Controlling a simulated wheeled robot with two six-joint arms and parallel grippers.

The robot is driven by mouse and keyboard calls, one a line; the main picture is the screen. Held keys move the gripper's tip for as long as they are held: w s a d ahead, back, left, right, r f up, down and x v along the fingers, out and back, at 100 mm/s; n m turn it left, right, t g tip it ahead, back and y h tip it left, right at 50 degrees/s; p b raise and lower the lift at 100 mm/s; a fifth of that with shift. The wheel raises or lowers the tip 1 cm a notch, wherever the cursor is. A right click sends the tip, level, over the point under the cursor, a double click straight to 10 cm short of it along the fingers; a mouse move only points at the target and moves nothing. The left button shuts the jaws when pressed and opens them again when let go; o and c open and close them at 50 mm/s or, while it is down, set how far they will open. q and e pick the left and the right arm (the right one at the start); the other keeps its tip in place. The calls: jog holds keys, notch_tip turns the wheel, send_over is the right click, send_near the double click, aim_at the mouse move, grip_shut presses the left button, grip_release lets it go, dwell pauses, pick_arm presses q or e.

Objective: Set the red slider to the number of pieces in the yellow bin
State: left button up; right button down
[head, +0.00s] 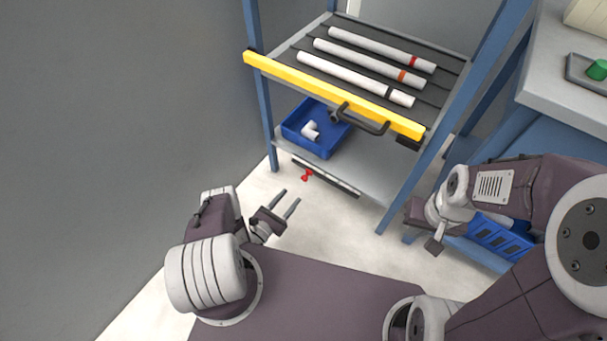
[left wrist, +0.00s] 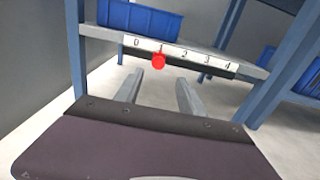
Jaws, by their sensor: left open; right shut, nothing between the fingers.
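The red slider (head: 306,175) sits on a pale scale strip (head: 335,182) along the front edge of the lower shelf. In the left wrist view the red slider (left wrist: 158,61) is just below the 1 on the scale, which runs from 0 to 4. My left gripper (head: 290,198) is open and empty, in front of the slider and apart from it. In the left wrist view its fingers (left wrist: 158,84) point toward the slider. My right gripper (head: 433,245) is shut and empty at the right. No yellow bin is in view.
A blue bin (head: 303,146) on the lower shelf holds a white elbow pipe (head: 311,131) and a grey piece. Above, a drawer with a yellow front bar (head: 300,78) carries three white pipes. Blue rack posts flank the shelf. Another blue bin (head: 498,238) is at right.

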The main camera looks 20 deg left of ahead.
aim_at(303, 180)
pick_arm(q)
jog(key=b+x, duration=0.4)
jog(key=x, duration=0.4)
jog(key=shift+w+f, duration=0.1)
jog(key=shift+w, duration=0.1)
jog(key=shift+w+b, duration=0.35)
jog(key=shift+w, duration=0.05)
grip_shut()
dwell(0.8)
